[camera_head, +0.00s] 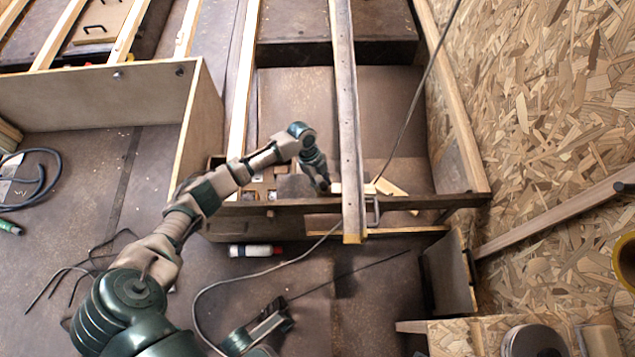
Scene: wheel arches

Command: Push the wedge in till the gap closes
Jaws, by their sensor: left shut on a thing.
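My left gripper (322,184) reaches down into the wooden frame bay, just left of a long upright timber (349,120). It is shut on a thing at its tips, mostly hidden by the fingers. A small pale wood piece (336,187) shows right at the fingertips and looks like the wedge. A pale, pointed wood piece (390,187) lies just right of the timber, by the cross rail (420,202). The timber hides what lies between the two pale pieces, so I cannot tell whether they touch or how wide any gap is.
A compartmented tray (262,190) with small parts sits left of the gripper. A cable (405,130) runs down across the bay and rail. A white and red bottle (254,251) lies on the floor below. A chipboard wall (560,120) closes the right side.

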